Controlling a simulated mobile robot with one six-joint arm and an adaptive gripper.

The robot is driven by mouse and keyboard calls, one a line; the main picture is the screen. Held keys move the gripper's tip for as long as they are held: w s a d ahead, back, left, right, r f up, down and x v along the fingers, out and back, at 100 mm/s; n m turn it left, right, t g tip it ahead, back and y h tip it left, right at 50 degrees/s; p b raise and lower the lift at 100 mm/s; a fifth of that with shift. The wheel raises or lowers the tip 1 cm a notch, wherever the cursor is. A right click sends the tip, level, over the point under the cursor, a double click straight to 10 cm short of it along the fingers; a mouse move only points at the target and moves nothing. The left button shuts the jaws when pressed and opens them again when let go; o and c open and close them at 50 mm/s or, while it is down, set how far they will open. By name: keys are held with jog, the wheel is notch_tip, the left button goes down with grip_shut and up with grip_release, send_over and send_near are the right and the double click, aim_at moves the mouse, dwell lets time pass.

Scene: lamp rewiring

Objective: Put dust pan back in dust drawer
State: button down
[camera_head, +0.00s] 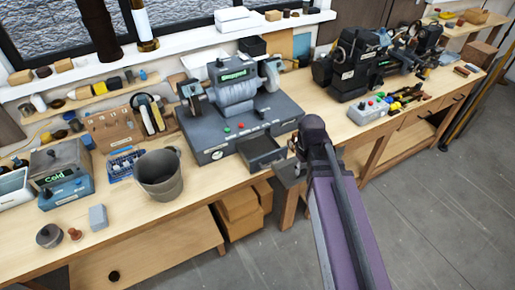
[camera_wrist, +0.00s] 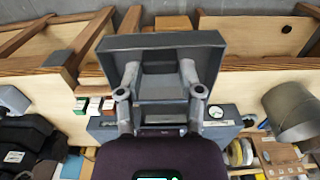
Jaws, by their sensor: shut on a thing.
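My gripper (camera_head: 299,152) is shut on the dust pan, a grey open tray. In the wrist view the pan (camera_wrist: 160,42) fills the upper middle, with the fingertips (camera_wrist: 160,72) on either side of its inner part. In the head view only a dark grey part of the pan (camera_head: 291,171) shows under my gripper, near the bench's front edge. The dust drawer (camera_head: 262,151) is a dark open box sticking out of the grinder's base. The pan is to the right of the drawer. The gap between them is hard to judge.
The bench grinder (camera_head: 235,95) stands behind the drawer on its grey base. A grey bucket (camera_head: 160,175) stands to the left. A black lathe-like machine (camera_head: 352,65) and several small tools (camera_head: 400,100) are to the right. Cardboard boxes (camera_head: 240,210) lie under the bench.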

aim_at(291, 168)
jog(key=shift+w+a+f+t+b, duration=0.3)
jog(key=shift+w+a+f+b, duration=0.05)
jog(key=shift+w+a+b, duration=0.1)
jog(key=w, duration=0.1)
jog(key=w+a+f+t+y+b, duration=0.1)
jog(key=t+b, duration=0.1)
jog(key=shift+w+a+f+y, duration=0.25)
jog(key=shift+w+a+y, duration=0.15)
jog(key=w+a+b, duration=0.1)
jog(key=w+a, duration=0.2)
jog(key=w, duration=0.1)
jog(key=w+a+f, duration=0.1)
jog(key=w+a, duration=0.2)
jog(key=w, duration=0.2)
jog(key=w+a+f+b, duration=0.1)
jog(key=w+a, duration=0.2)
jog(key=w, duration=0.2)
jog(key=shift+w+a+f+b, duration=0.1)
jog(key=shift+a+f+b, duration=0.15)
jog(key=shift+b, duration=0.1)
jog(key=b+x, duration=0.6)
jog(key=shift+w+a+f, duration=0.15)
jog(key=shift+w+f, duration=0.05)
jog(key=shift+f, duration=0.15)
jog(key=shift+f+b, duration=0.1)
jog(key=shift+b, duration=0.25)
